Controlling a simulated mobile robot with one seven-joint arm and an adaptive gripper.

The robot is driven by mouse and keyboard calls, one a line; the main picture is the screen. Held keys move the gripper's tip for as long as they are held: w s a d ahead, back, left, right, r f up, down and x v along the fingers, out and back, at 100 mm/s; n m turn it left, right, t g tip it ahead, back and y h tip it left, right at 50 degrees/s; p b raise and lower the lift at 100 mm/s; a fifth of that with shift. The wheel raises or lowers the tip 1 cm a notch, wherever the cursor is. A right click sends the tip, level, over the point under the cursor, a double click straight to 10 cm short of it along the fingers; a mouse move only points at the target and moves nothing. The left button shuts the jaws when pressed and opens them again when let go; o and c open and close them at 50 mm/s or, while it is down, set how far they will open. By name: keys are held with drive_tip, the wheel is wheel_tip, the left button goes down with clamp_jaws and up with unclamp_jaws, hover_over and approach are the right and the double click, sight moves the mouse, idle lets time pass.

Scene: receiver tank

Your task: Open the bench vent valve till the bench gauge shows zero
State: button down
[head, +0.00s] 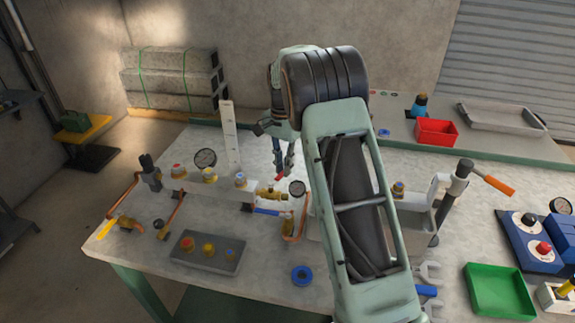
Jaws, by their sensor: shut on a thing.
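My gripper (284,172) points down over the bench, left of my arm's big link. It is shut on a small red handle (280,178), mostly hidden between the fingertips. This handle sits just above a brass valve body (268,194) at the right end of the pale manifold block (215,190). A small round gauge (297,188) stands right of the valve, and a larger gauge (205,158) stands behind the block. Both dials are too small to read, and I cannot tell which is the bench gauge. A blue lever (268,211) lies below the valve.
A grey tray with coloured caps (206,253) and a blue ring (302,275) lie in front. A hand pump with an orange handle (492,184), a green tray (498,290) and a blue box (530,240) are at the right. A red bin (436,132) stands behind.

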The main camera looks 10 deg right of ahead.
drive_tip(key=shift+w+a+n+p, duration=0.35)
drive_tip(key=shift+a+n, duration=0.2)
drive_tip(key=shift+n, duration=0.5)
drive_tip(key=shift+w+a+n+p, duration=0.3)
drive_tip(key=shift+a+n, duration=0.2)
drive_tip(key=shift+n, duration=0.55)
drive_tip(key=c, duration=1.9)
unclamp_jaws()
drive_tip(key=shift+c, duration=0.2)
drive_tip(key=shift+r, duration=0.1)
wheel_tip(320, 180, up, 12)
